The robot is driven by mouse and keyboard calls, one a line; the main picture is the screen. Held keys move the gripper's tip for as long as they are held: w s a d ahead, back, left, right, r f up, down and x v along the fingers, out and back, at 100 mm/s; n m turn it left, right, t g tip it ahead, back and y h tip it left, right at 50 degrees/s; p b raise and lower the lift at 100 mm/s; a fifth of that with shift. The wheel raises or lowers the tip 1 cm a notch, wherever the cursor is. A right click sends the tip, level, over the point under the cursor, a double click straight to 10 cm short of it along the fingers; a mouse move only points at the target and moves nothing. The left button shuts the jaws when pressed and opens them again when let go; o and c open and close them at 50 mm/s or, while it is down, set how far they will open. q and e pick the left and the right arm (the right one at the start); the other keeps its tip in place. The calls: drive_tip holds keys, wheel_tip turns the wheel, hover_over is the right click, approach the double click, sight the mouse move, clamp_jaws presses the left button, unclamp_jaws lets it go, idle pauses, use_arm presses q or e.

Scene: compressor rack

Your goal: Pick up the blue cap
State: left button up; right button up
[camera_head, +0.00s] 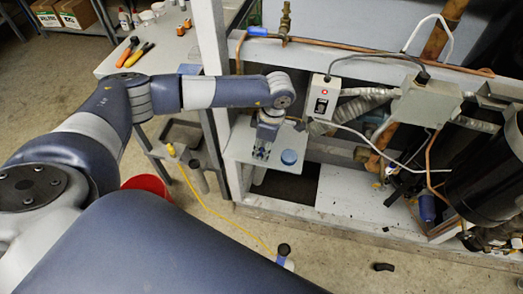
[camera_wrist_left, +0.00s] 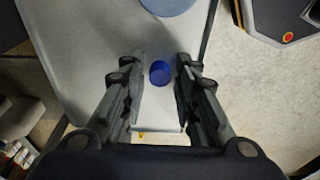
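In the left wrist view, the small round blue cap (camera_wrist_left: 160,73) lies over a pale grey surface (camera_wrist_left: 85,45), between the two fingers of my left gripper (camera_wrist_left: 162,60). Gaps show on both sides of the cap, so the fingers are open and apart from it. In the head view, my left gripper (camera_head: 262,152) points down over the pale shelf (camera_head: 238,147) inside the rack frame. I cannot make out the cap there; the gripper seems to hide it. My right gripper is in neither view.
The white rack post (camera_head: 212,60), a white switch box (camera_head: 321,98) and several pipes and cables are close by.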

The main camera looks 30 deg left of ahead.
use_arm(q)
drive_tip(key=shift+c, duration=1.3)
drive_tip(key=shift+r, duration=0.15)
drive_tip(key=shift+c, duration=0.2)
